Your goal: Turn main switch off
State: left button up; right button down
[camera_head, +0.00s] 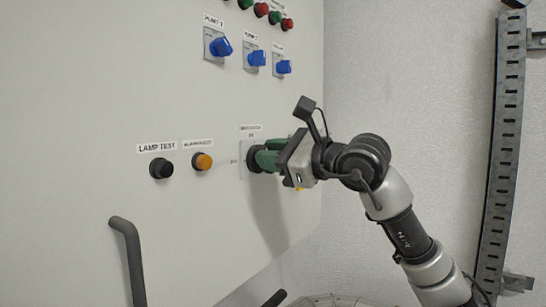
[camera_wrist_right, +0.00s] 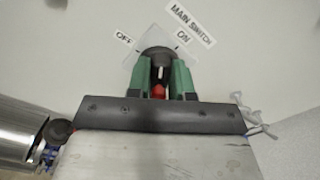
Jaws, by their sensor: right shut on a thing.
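The main switch, a dark round knob with a red handle, is on the pale cabinet panel. In the wrist view the knob (camera_wrist_right: 157,52) sits below the tilted MAIN SWITCH label (camera_wrist_right: 191,25), with OFF marked to the left and ON to the right. My right gripper (camera_wrist_right: 162,75) has its green fingers on either side of the red handle (camera_wrist_right: 158,91), shut on it. In the head view the right gripper (camera_head: 264,158) reaches the switch from the right and hides most of it. The handle's exact setting is hard to tell. My left gripper is not in view.
A black LAMP TEST button (camera_head: 161,168) and an orange button (camera_head: 203,161) are left of the switch. Several blue selector knobs (camera_head: 257,58) and red and green lamps are above. A dark handle (camera_head: 130,255) sticks out below left. A metal rail (camera_head: 500,160) runs down the right wall.

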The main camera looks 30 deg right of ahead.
jog(key=n, duration=0.3)
jog(key=n+b, duration=0.1)
jog(key=n, duration=0.3)
jog(key=f+n, duration=0.1)
jog(key=n, duration=0.3)
jog(key=shift+s+a+f, duration=0.1)
jog(key=shift+s+a, duration=0.05)
jog(key=shift+a, duration=0.15)
jog(key=shift+n, duration=0.3)
jog(key=c, duration=1)
grip_release()
jog(key=b+v, duration=0.5)
jog(key=v, duration=0.5)
jog(key=shift+s, duration=0.4)
